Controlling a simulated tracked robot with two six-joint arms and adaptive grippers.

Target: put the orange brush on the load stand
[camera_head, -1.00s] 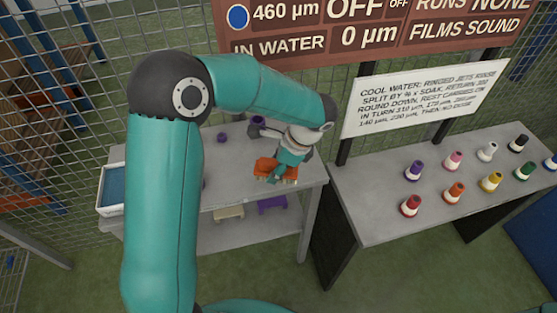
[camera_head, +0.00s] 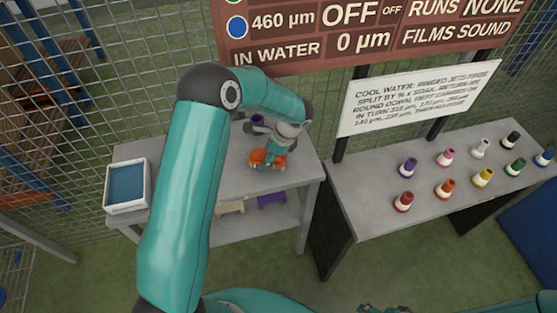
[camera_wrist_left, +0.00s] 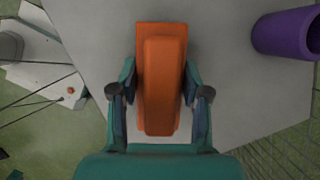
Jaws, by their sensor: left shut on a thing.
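The orange brush (camera_head: 256,157) is over the grey top of the left table, near its right part. My left gripper (camera_head: 268,158) is above it, pointing down, with its fingers shut on the brush's sides. In the left wrist view the brush (camera_wrist_left: 162,80) lies lengthwise between the two fingers (camera_wrist_left: 160,100). I cannot tell whether it touches the tabletop. I cannot say for sure which thing is the load stand. A small dark part at the bottom edge of the head view may be my right gripper, but its fingers are not clear.
A white-rimmed blue tray (camera_head: 127,209) sits at the table's left end. Beige (camera_head: 231,207) and purple (camera_head: 271,199) items are on the lower shelf. The right table (camera_head: 385,222) holds several coloured bottles.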

